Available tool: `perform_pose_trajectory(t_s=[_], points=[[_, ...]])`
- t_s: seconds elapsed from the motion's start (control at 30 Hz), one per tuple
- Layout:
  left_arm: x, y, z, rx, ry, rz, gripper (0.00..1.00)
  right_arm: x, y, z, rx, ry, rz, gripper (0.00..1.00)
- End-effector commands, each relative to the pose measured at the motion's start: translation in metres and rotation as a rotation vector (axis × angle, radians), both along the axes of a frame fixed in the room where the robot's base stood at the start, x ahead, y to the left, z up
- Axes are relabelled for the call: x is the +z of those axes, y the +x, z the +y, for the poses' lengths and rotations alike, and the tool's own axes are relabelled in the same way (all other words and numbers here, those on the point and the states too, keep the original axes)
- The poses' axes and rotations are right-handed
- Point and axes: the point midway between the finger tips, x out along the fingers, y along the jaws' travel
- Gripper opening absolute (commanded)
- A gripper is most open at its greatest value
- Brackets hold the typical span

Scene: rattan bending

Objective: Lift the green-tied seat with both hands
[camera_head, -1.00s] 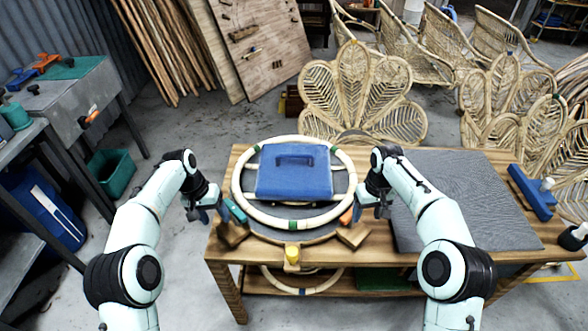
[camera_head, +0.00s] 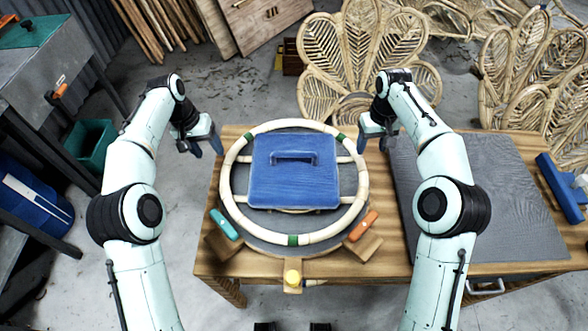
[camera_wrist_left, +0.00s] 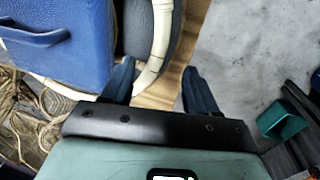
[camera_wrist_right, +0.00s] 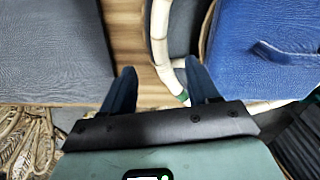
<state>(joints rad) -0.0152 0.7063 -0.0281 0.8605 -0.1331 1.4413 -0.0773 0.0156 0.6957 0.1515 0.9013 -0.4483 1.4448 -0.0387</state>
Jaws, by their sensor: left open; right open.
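The seat is a pale rattan ring (camera_head: 227,198) with green ties, lying flat over a dark round board (camera_head: 250,240) on the wooden table. A blue block with a handle (camera_head: 290,190) sits on cross-strips inside the ring. My left gripper (camera_head: 205,147) is open and empty just left of the ring's far half. In the left wrist view the ring (camera_wrist_left: 163,35) lies beyond the fingers (camera_wrist_left: 160,88). My right gripper (camera_head: 376,142) is open and empty right of the ring. In the right wrist view the ring (camera_wrist_right: 160,35) and a green tie (camera_wrist_right: 182,97) show near one finger (camera_wrist_right: 160,85).
A grey mat (camera_head: 480,200) covers the table's right side. Rattan chair backs (camera_head: 355,60) stand behind. A green bin (camera_head: 90,145) is on the floor at left.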

Motion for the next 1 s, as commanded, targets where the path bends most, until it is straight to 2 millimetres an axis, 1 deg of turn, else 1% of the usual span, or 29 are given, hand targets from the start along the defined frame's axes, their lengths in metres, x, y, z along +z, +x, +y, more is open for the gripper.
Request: perform_pose_trajectory(t_s=[0.17,0.27,0.37,0.7,0.8,0.9,1.0], points=[[-0.002,0.0,0.0,0.0,0.0,0.001,0.59,-0.002,0.0,0.0,0.0,0.0,0.001,0.6],[-0.009,0.0,-0.002,-0.001,0.0,0.004,0.59,-0.009,0.0,0.0,-0.001,0.0,0.002,0.6],[-0.022,-0.001,-0.005,-0.001,0.0,0.005,0.59,-0.023,-0.001,-0.001,-0.002,-0.001,0.004,0.6],[-0.088,-0.002,-0.017,0.0,0.0,0.005,0.59,-0.09,-0.001,0.001,0.0,0.0,0.005,0.6],[-0.104,-0.001,-0.02,0.0,0.0,0.004,0.59,-0.106,-0.001,0.001,0.0,0.001,0.003,0.6],[-0.117,-0.001,-0.023,0.001,0.0,0.002,0.59,-0.119,0.0,0.001,0.0,0.001,0.002,0.6],[-0.125,-0.001,-0.025,0.001,0.0,0.002,0.59,-0.128,0.0,0.001,-0.001,0.0,0.001,0.6]])
